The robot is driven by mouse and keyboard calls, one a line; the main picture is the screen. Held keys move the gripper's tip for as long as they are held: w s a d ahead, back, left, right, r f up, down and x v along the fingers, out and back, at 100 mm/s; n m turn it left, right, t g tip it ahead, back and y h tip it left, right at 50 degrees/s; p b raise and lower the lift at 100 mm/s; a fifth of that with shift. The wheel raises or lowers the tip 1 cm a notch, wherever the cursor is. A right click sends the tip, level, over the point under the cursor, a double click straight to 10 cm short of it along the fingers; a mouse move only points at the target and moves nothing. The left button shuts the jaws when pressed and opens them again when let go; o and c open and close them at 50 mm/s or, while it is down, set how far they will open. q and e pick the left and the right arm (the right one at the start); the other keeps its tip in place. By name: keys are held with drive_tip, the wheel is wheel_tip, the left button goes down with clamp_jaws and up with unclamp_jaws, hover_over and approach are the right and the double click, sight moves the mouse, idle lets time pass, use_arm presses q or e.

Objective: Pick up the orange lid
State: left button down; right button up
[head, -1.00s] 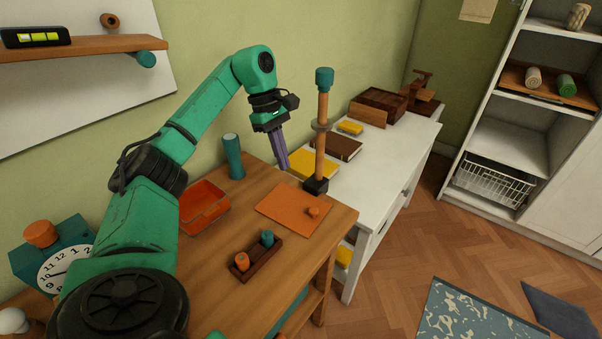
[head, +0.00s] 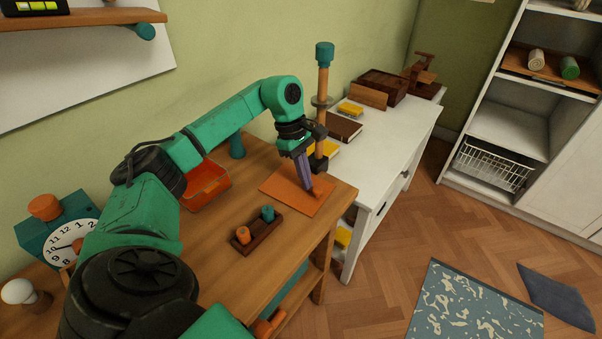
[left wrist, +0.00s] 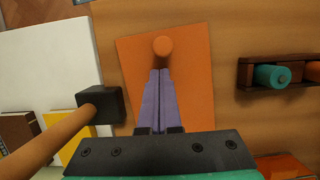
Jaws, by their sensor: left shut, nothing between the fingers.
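The orange lid (head: 281,187) is a flat square plate with a small round knob, lying on the wooden table near its right end. In the left wrist view the lid (left wrist: 194,82) lies below my fingers. My left gripper (head: 310,188) points down over the lid, with its purple fingers together and nothing between them. In the left wrist view the fingertips of my left gripper (left wrist: 160,72) are right by the knob (left wrist: 163,46); I cannot tell whether they touch it. My right gripper is not in view.
An upright wooden post (head: 323,85) on a dark base stands close beside the lid. A dark holder (head: 262,236) with orange and teal pegs lies in front. An orange bin (head: 207,190) is to the left. A white cabinet (head: 396,131) holds books and boxes.

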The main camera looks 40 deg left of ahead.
sight(338, 207)
use_arm(q)
drive_tip(key=shift+d, duration=0.1)
drive_tip(key=d+p, duration=0.1)
drive_tip(key=d, duration=0.7)
drive_tip(key=shift+w+r+p, duration=0.1)
drive_tip(key=shift+r+p, duration=0.05)
drive_tip(key=shift+p, duration=0.2)
drive_tip(key=shift+d, duration=0.25)
drive_tip(key=shift+a, duration=0.1)
